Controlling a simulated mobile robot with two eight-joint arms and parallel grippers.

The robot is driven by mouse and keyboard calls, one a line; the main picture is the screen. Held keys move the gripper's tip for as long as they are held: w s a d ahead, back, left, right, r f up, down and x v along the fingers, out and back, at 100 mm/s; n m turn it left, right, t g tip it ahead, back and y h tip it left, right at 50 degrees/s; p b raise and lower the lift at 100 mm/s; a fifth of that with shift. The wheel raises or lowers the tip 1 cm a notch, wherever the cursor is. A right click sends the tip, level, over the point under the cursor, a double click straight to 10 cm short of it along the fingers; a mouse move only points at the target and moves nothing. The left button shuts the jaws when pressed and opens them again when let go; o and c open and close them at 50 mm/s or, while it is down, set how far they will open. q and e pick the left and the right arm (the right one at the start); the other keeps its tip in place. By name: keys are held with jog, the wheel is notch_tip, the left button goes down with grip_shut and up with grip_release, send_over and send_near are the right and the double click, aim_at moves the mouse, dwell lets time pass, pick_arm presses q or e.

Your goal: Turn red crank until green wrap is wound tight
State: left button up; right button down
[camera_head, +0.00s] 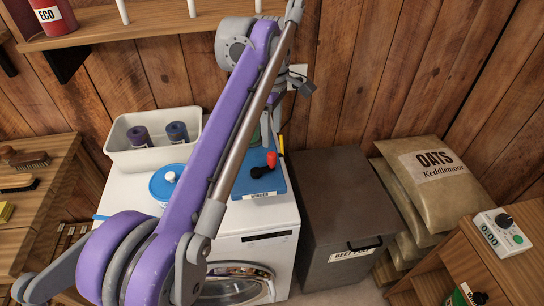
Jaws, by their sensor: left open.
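The winder (276,183) is a blue board with a small label, standing on top of the white washing machine. Its crank (263,170) has a red part and black ends and sits near the middle of the board. A bit of the green wrap (254,134) shows behind my arm; most of it is hidden, so how tightly it is wound cannot be seen. My left arm, purple and grey, crosses the view and bends down over the winder. My left gripper (268,130) is open, just above and behind the crank, partly hidden by my arm. My right gripper is out of view.
A white bin (116,149) with two dark rolls and a blue-lidded tub (161,187) stand left of the winder. A dark beet pulp chest (345,205) and oats sacks (430,170) are to the right. A wooden shelf (155,22) hangs above.

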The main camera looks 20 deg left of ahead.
aim_at(272, 154)
pick_arm(q)
notch_tip(272, 154, down, 9)
jog(key=shift+r+b, duration=0.15)
jog(key=shift+b, duration=0.5)
grip_shut()
